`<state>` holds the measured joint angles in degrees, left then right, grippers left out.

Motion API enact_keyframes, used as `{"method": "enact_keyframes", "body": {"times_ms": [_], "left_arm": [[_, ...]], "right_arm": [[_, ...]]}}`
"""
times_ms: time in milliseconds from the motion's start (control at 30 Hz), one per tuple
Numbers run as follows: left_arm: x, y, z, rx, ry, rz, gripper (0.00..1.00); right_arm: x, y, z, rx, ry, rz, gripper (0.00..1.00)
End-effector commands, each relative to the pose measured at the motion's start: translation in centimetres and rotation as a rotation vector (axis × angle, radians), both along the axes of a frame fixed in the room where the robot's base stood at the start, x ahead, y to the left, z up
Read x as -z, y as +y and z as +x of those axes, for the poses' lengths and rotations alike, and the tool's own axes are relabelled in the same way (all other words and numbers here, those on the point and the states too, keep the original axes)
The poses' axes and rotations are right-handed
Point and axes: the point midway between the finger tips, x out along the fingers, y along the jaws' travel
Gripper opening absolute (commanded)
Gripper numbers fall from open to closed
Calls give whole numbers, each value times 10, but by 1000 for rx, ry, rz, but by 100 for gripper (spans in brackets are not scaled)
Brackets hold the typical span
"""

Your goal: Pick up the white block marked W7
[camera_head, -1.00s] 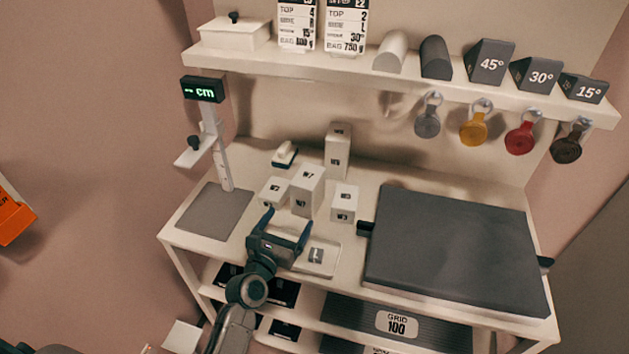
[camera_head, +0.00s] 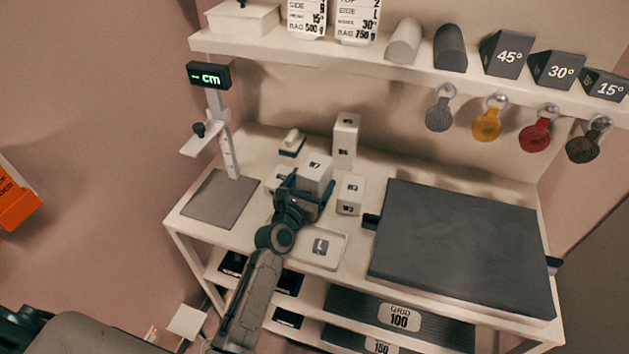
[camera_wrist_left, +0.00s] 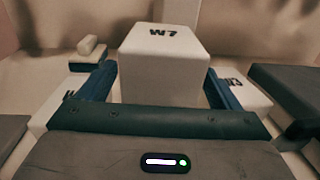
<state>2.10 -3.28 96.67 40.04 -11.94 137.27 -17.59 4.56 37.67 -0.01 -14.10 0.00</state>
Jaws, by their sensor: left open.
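The white block marked W7 (camera_head: 315,169) stands upright on the table among other white blocks. In the left wrist view the W7 block (camera_wrist_left: 164,62) stands between the two blue fingers, its label on top. My left gripper (camera_head: 308,192) is open, with a finger on either side of the block. It also shows in the left wrist view (camera_wrist_left: 163,92). I cannot tell whether the fingers touch the block. The gripper hides the block's lower part in the head view. My right gripper is not in view.
A white block marked W3 (camera_head: 350,196) stands close right of W7, and a taller block (camera_head: 345,140) stands behind. Another white block (camera_head: 277,180) is close on the left. A white tray (camera_head: 337,260) lies in front. A large grey slab (camera_head: 465,245) fills the right side.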

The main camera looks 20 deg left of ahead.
Motion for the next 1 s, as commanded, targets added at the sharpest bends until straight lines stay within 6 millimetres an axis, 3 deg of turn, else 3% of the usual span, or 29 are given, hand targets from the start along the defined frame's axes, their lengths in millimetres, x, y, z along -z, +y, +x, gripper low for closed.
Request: {"method": "enact_keyframes", "body": {"times_ms": [167, 433, 800, 1000], "left_arm": [[0, -3, 20, 0, 0, 0, 85], [0, -3, 23, 0, 0, 0, 85], [0, -3, 22, 0, 0, 0, 13], [-2, -3, 23, -1, -4, -1, 13]], "right_arm": [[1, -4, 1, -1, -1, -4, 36], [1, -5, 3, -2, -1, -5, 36], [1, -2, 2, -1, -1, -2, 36], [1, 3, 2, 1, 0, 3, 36]]}}
